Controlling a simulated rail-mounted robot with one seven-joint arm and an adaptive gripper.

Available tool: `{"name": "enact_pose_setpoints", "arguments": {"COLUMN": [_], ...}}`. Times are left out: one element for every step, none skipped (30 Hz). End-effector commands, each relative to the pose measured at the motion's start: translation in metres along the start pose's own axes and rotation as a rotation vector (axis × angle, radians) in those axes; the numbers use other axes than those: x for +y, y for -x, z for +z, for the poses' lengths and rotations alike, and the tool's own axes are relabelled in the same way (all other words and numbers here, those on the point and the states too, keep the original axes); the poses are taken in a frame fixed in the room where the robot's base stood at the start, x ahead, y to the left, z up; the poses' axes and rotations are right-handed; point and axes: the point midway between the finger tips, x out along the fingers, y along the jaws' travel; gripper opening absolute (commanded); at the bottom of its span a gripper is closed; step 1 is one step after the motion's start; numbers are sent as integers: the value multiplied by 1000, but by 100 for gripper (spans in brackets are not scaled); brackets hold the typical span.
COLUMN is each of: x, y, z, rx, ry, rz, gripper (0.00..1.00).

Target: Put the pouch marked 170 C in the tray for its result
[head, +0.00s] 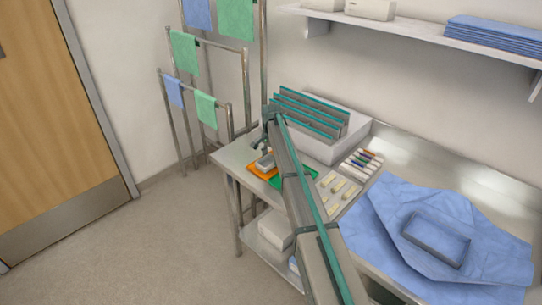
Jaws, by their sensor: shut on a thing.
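My gripper (264,149) is at the far end of my arm, above the left end of the steel table. It is shut on a small grey-white item (266,160), which looks like the pouch; its marking is too small to read. The item is over the orange tray (256,173); I cannot tell whether it touches the tray. The green tray (305,184) lies to the right of the orange one, partly hidden behind my arm.
A grey box with upright teal-edged panels (320,112) stands behind the trays. Several cream pieces (336,186) and coloured pens or tubes (365,159) lie to the right. Blue cloth with a grey frame (436,240) covers the right side. Towel rails (190,125) stand left.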

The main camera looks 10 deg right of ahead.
Motion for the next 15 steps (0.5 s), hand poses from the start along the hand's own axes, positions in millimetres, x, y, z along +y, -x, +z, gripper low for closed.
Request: {"name": "enact_pose_setpoints", "arguments": {"x": [0,0,0,0,0,0,0,0,0,0,0,0,0,0,0], "y": [0,-1,-1,-1,-1,-1,-2,-3,-4,-5,-4,-4,-4,-4,-4], "z": [0,0,0,0,0,0,0,0,0,0,0,0,0,0,0], "rx": [0,0,0,0,0,0,0,0,0,0,0,0,0,0,0], "ry": [0,0,0,0,0,0,0,0,0,0,0,0,0,0,0], "rz": [0,0,0,0,0,0,0,0,0,0,0,0,0,0,0], "gripper": [49,49,49,49,49,49,49,49,49,49,68,75,80,85,89]}}
